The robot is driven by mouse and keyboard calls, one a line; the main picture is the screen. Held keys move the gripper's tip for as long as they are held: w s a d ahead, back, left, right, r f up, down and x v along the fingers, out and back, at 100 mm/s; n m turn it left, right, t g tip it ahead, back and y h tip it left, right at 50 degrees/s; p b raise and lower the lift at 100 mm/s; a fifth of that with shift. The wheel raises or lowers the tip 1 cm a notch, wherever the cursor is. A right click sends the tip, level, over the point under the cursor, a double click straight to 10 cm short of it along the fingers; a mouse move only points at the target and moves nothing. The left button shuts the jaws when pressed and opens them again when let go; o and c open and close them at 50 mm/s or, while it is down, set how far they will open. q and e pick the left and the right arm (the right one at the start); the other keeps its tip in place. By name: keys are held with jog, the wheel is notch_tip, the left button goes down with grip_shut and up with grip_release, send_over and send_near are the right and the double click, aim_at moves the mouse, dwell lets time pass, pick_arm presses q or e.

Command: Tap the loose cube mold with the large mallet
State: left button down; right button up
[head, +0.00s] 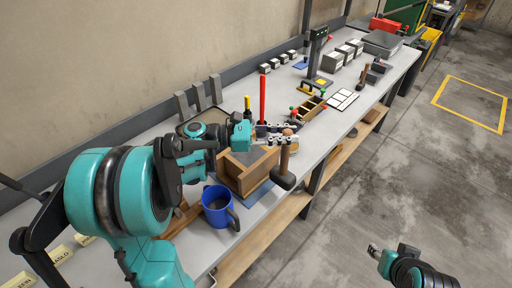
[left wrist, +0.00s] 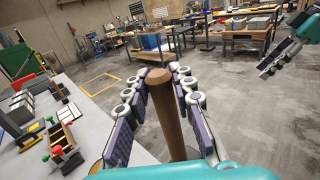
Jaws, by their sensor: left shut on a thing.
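My left gripper (head: 287,141) is shut on the wooden handle of the large mallet (head: 284,181). The mallet hangs upright, its dark head down, beside the right side of the wooden cube mold (head: 243,180). I cannot tell whether the head touches the mold. The mold is an open-topped wooden box on the bench, partly hidden by my left arm. In the left wrist view the mallet handle (left wrist: 168,110) stands between the two fingers. My right gripper (head: 375,251) is off the bench over the floor, and it also shows in the left wrist view (left wrist: 274,62).
A blue mug (head: 219,209) stands close in front of the mold. A blue mat (head: 260,193) lies under the mold. A mold with red and green knobs (head: 307,109), a white tile sheet (head: 342,99) and a smaller mallet (head: 363,75) are farther along the bench (head: 330,135).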

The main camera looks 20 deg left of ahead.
pick_arm(q)
notch_tip(320, 180, up, 10)
jog(key=p, duration=0.7)
jog(key=shift+p, duration=0.3)
jog(key=shift+f, duration=0.1)
